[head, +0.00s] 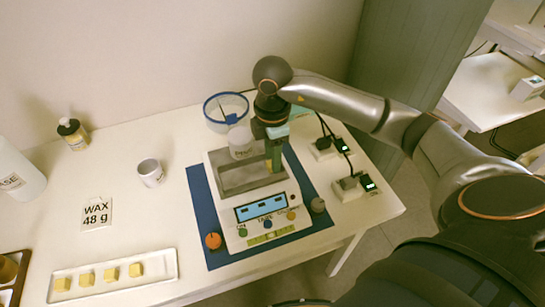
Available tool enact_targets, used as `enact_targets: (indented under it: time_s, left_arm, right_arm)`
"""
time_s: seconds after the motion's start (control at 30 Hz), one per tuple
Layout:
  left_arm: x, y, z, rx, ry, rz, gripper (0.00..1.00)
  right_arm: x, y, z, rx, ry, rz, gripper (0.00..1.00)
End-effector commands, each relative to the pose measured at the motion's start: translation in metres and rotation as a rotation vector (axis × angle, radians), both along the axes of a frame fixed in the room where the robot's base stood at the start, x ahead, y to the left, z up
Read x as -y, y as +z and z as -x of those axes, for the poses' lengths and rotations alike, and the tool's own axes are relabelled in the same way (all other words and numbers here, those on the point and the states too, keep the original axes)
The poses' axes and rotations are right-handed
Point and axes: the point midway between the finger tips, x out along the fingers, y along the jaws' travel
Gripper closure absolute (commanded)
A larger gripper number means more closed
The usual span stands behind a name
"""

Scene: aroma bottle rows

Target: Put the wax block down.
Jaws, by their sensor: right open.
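Several yellow wax blocks (111,274) sit in a row on a long white tray (160,277) at the table's front left. My right gripper (275,160) is open and points down at the right part of the scale's grey pan, beside a white jar (240,142) on it. I see no wax block between its fingers, though the arm and fingers hide part of that spot. The scale (235,240) has a display and coloured buttons, and stands on a blue mat (198,205). My left gripper is not in view.
A blue-rimmed clear bowl (213,120) is behind the scale. A white cup (151,172), a "WAX 48 g" card (97,213) and a dark-capped bottle (73,135) stand left. An orange ball (213,241) is at the scale's front-left corner. Small metered boxes (353,186) with cables lie right.

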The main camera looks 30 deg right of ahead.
Motion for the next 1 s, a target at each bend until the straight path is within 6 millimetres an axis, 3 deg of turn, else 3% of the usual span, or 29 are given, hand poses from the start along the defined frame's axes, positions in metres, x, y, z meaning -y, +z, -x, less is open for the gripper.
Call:
enact_targets:
  time_s: [0.43, 0.63, 1.0]
  left_arm:
    - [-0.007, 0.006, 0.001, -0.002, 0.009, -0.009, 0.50]
    - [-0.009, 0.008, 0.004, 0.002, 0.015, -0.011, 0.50]
    - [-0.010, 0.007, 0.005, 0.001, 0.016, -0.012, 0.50]
  right_arm:
    - [0.000, 0.095, -0.001, 0.005, 0.000, 0.001, 0.58]
    - [0.000, 0.109, 0.000, 0.003, -0.001, 0.001, 0.58]
    - [0.000, 0.110, 0.000, 0.001, -0.001, -0.001, 0.58]
